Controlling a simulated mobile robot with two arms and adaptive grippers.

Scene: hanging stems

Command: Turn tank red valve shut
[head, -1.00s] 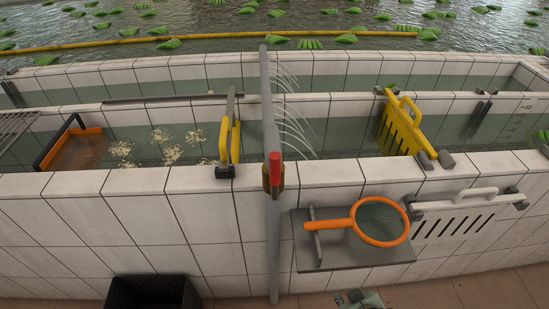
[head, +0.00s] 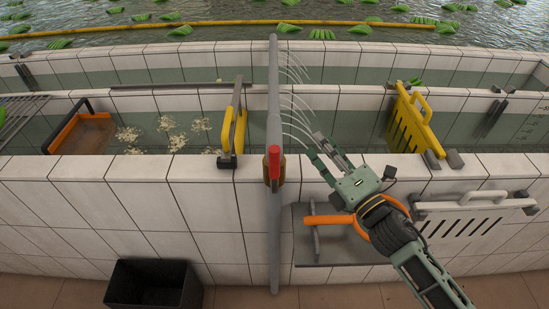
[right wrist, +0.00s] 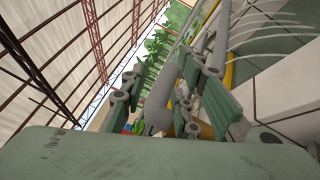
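In the right wrist view the green fingers (right wrist: 182,95) frame a grey rounded shape; I cannot tell the red handle there. My left gripper is not in view.
A yellow clip-like tool (head: 238,130) stands on the wall left of the pipe. A yellow slotted panel (head: 414,122) stands right. A black bin (head: 150,285) sits below.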

